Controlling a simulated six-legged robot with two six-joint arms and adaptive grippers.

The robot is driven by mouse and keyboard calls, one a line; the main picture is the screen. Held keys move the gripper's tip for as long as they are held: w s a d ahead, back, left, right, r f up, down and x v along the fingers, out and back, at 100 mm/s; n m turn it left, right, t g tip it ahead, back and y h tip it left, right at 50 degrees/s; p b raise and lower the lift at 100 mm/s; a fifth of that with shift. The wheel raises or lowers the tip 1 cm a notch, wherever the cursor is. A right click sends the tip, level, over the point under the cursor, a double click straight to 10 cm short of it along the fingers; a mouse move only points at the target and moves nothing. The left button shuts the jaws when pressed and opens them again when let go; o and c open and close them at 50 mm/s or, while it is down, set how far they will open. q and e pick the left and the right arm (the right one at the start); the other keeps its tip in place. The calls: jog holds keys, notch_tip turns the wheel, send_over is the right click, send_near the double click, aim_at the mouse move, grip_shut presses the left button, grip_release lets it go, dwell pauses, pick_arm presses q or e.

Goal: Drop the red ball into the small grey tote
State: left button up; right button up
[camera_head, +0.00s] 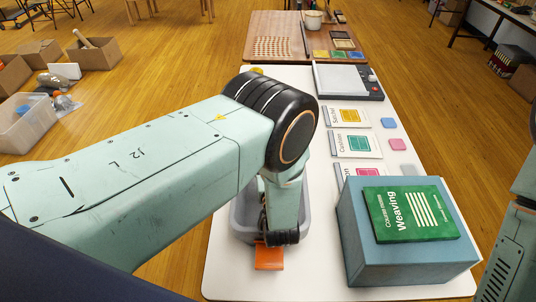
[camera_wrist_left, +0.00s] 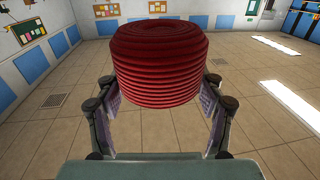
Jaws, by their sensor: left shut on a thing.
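The red ball (camera_wrist_left: 158,65) looks like a thick roll of ridged red cord. In the left wrist view it sits between the two fingers of my left gripper (camera_wrist_left: 160,98), which is shut on it. The ball is hidden in the head view. The small grey tote (camera_head: 239,222) stands on the white table, largely hidden behind my left arm. The lower end of that arm appears over the tote in the picture; its height above the rim is unclear. My right gripper is not in view.
A blue box (camera_head: 357,250) with a green weaving book (camera_head: 412,214) on it stands right of the tote. An orange piece (camera_head: 268,258) shows at the tote's front. Swatch cards (camera_head: 352,115) and a grey-topped device (camera_head: 345,80) lie farther back. The table's front left is bare.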

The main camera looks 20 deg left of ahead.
pick_arm(q)
jog(key=shift+s+d+r, duration=0.1)
jog(key=shift+d+r, duration=0.05)
jog(key=o, duration=0.8)
jog(key=shift+s+r, duration=0.1)
jog(key=shift+c, duration=0.2)
jog(key=o, duration=0.3)
jog(key=shift+s+a, duration=0.1)
jog(key=shift+a, duration=0.15)
jog(key=shift+o, duration=0.8)
jog(key=shift+a, duration=0.1)
jog(key=shift+w, duration=0.25)
jog(key=shift+d, duration=0.3)
jog(key=shift+s, duration=0.15)
